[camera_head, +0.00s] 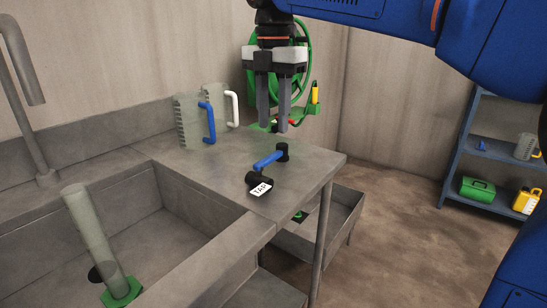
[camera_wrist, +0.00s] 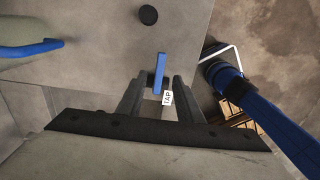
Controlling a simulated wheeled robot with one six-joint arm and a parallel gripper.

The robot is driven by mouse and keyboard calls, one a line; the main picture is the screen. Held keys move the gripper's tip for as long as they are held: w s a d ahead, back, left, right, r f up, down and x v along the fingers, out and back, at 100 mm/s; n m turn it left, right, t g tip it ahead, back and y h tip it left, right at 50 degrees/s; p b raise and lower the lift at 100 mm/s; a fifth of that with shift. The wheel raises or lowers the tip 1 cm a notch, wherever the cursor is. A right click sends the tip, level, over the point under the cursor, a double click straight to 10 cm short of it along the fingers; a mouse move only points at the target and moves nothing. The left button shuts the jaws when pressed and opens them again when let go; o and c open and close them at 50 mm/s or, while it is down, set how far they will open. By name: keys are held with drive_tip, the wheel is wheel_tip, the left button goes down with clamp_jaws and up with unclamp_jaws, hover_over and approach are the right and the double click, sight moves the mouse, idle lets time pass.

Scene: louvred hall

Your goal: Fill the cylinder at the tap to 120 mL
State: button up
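The clear grey cylinder (camera_head: 92,235) stands on its green base (camera_head: 121,291) in the sink, close to a dark round drain. I cannot make out any water in it. The tap spout (camera_head: 22,65) curves down at the far left, behind the cylinder. The tap lever (camera_head: 268,161) is blue with black ends and lies on the counter beside a white TAP label (camera_head: 261,189). My gripper (camera_head: 273,129) is open and empty above the counter, over the lever. In the wrist view, the lever (camera_wrist: 160,72) shows between and beyond the open fingers (camera_wrist: 158,97).
A blue-handled jug (camera_head: 190,122) and a white-handled jug (camera_head: 217,98) stand at the back of the counter. A green hose reel (camera_head: 306,50) hangs on the wall behind my gripper. A blue shelf (camera_head: 485,152) with several items stands at the right.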

sight(273, 154)
drive_tip(key=shift+f, duration=4.85)
clamp_jaws()
